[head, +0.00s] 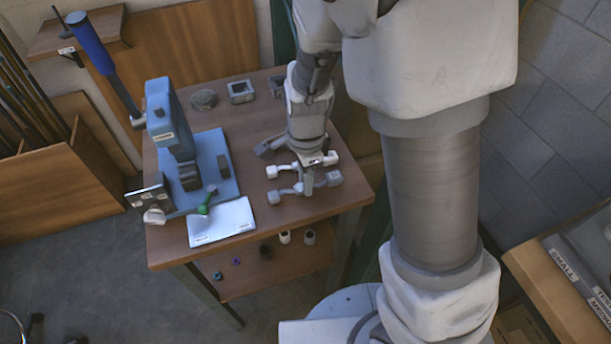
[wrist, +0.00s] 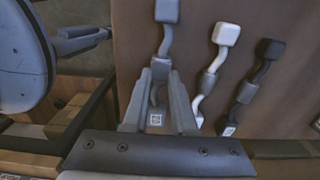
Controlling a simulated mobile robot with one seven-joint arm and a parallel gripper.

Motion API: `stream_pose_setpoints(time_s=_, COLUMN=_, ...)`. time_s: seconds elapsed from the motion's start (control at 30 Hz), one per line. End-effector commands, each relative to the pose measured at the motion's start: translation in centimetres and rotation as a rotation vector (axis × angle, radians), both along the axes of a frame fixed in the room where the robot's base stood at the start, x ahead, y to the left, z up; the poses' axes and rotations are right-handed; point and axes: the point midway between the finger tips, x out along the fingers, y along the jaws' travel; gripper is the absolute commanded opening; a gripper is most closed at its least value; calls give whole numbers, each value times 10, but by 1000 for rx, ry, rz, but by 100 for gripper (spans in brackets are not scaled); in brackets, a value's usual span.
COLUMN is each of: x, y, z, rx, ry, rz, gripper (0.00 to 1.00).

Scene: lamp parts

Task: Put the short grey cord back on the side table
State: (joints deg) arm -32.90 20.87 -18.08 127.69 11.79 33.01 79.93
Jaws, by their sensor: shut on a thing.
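The short grey cord (wrist: 165,42) has a square grey plug and a bent body. In the wrist view it lies between the two fingers of my gripper (wrist: 160,75), which is shut on its middle collar. In the head view my gripper (head: 307,186) points down over the right part of the side table (head: 245,125), with the grey cord (head: 278,196) at its fingertips. I cannot tell whether the cord touches the tabletop. A white cord (wrist: 209,80) and a dark cord (wrist: 244,92) lie beside it to the right in the wrist view.
A blue press (head: 165,120) stands on the table's left part, with a white sheet (head: 222,222) and a green-knobbed part before it. Small square parts (head: 241,91) sit along the back edge. A lower shelf (head: 265,272) holds several small pieces. The table's front right corner is clear.

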Motion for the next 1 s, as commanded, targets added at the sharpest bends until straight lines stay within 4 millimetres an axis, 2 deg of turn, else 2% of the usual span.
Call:
stream_pose_setpoints(time_s=0.37, x=0, y=0, z=-7, rx=-1, ry=-1, rz=-1, gripper=0)
stream_pose_setpoints(time_s=0.4, x=0, y=0, z=-7, rx=-1, ry=-1, rz=-1, gripper=29)
stream_pose_setpoints(time_s=0.53, x=0, y=0, z=-6, rx=0, ry=-1, rz=-1, gripper=52)
stream_pose_setpoints(time_s=0.57, x=0, y=0, z=-6, rx=0, ry=-1, rz=-1, gripper=55)
stream_pose_setpoints(time_s=0.87, x=0, y=0, z=-4, rx=1, ry=-2, rz=0, gripper=55)
stream_pose_setpoints(time_s=1.0, x=1, y=1, z=11, rx=2, ry=-5, rz=1, gripper=55)
